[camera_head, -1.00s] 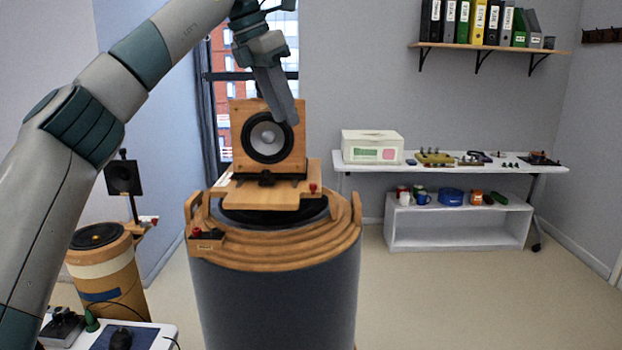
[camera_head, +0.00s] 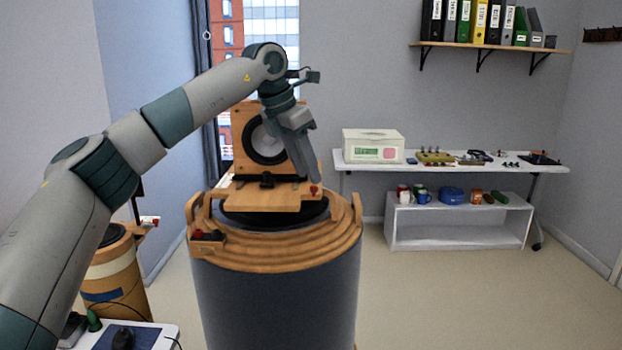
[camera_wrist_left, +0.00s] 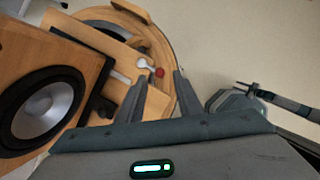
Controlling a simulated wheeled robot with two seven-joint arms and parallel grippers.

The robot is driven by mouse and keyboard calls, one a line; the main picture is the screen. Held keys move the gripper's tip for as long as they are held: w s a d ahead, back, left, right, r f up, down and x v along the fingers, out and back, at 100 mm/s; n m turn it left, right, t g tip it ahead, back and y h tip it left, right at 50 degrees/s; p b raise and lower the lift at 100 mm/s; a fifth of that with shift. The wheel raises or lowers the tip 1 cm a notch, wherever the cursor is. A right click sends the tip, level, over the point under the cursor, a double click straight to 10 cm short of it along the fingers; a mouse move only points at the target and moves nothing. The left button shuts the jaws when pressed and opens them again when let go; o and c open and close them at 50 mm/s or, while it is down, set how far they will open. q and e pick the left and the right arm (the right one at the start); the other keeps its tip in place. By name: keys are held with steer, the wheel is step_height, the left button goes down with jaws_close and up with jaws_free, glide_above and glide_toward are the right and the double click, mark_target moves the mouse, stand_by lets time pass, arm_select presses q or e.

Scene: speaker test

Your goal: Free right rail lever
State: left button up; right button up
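The right rail lever, with a red knob (camera_head: 314,190), is at the right front of the wooden sled (camera_head: 260,196) below the speaker. In the left wrist view its red knob (camera_wrist_left: 158,72) ends a pale arm. The wooden speaker (camera_head: 243,122) stands upright on the sled, its cone partly hidden by my gripper. My left gripper (camera_head: 311,176) points down just above the knob in the head view. In the left wrist view its fingers (camera_wrist_left: 160,82) are apart, with nothing clasped and the knob showing between their tips. My right gripper is not recognisable in either view.
A round stepped wooden top (camera_head: 275,252) on a dark drum carries the sled. A small box with a red knob (camera_head: 207,241) sits at its left. A side table (camera_head: 450,166) with a white device stands at back right. Floor to the right is clear.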

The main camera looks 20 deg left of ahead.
mark_target(311, 186)
arm_select(q)
steer(key=shift+x, duration=1.95)
arm_select(e)
steer(key=shift+w+a+r+t, duration=0.3)
steer(key=shift+w+a+r, duration=0.1)
steer(key=shift+w+a, duration=0.2)
